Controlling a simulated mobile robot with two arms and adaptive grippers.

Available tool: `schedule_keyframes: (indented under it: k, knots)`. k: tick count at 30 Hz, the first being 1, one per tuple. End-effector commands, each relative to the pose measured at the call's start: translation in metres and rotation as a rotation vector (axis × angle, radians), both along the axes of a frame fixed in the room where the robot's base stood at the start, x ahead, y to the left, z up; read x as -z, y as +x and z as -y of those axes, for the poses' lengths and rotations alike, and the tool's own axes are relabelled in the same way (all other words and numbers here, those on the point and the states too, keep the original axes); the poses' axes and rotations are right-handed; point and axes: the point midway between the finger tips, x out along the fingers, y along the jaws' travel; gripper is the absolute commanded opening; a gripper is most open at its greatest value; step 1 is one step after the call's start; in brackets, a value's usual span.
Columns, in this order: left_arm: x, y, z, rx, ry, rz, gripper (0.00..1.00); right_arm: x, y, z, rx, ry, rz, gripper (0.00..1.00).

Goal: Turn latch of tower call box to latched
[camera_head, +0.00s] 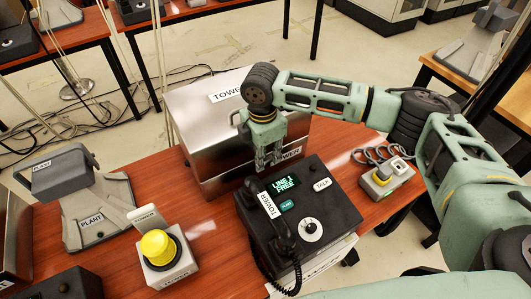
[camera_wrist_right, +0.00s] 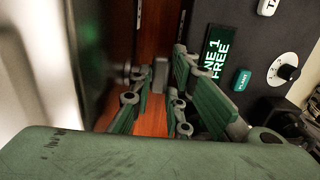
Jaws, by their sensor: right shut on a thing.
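The tower call box is a silver metal box (camera_head: 205,115) with TOWER labels on its lid and front, standing on the red-brown table. Its lid looks closed. My right gripper (camera_head: 268,162) comes down in front of the box's front face, close to the front label. In the right wrist view, its fingers (camera_wrist_right: 158,98) are shut on a small grey piece (camera_wrist_right: 160,74), which appears to be the latch. The fingers hide most of it, and I cannot tell its turn angle. The box's front (camera_wrist_right: 95,60) is blurred at the left there. My left gripper is out of view.
A black TOWER phone (camera_head: 330,205) with a handset, lit screen and dial stands just in front of my right gripper.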

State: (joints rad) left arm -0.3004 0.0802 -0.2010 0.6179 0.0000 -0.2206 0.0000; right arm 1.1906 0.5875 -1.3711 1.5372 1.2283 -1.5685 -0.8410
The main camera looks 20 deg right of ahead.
Motion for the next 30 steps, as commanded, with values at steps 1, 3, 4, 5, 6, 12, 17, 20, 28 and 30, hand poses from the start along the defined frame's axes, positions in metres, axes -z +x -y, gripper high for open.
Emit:
schedule_keyframes:
  k: [1,3,4,5,6,12,17,20,28,30]
  knots:
    - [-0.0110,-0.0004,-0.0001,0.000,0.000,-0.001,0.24,-0.0042,-0.0017,-0.0019,-0.003,-0.025,0.000,0.00]
    - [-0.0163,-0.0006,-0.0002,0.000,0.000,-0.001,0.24,-0.0038,-0.0017,-0.0024,-0.003,-0.054,0.006,0.00]
    - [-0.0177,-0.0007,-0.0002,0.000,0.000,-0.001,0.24,-0.0035,-0.0014,-0.0025,-0.002,-0.064,0.009,0.00]
    - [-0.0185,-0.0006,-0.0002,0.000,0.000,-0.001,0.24,-0.0030,-0.0014,-0.0026,-0.001,-0.072,0.011,0.00]
    - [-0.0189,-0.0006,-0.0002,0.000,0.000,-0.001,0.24,-0.0022,-0.0014,-0.0023,0.000,-0.080,0.013,0.00]
    - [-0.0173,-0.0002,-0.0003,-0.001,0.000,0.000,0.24,-0.0003,-0.0006,-0.0017,0.001,-0.085,0.017,0.00]
    - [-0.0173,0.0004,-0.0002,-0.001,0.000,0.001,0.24,-0.0004,-0.0007,-0.0018,0.001,-0.084,0.017,0.22]
    - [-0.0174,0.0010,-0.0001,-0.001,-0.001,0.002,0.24,-0.0004,-0.0008,-0.0018,0.001,-0.085,0.016,0.24]
    - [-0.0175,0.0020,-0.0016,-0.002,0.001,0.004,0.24,-0.0029,-0.0006,-0.0023,0.000,-0.083,0.016,0.24]
    - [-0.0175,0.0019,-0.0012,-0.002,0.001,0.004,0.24,-0.0088,-0.0004,-0.0034,0.000,-0.082,0.018,0.24]
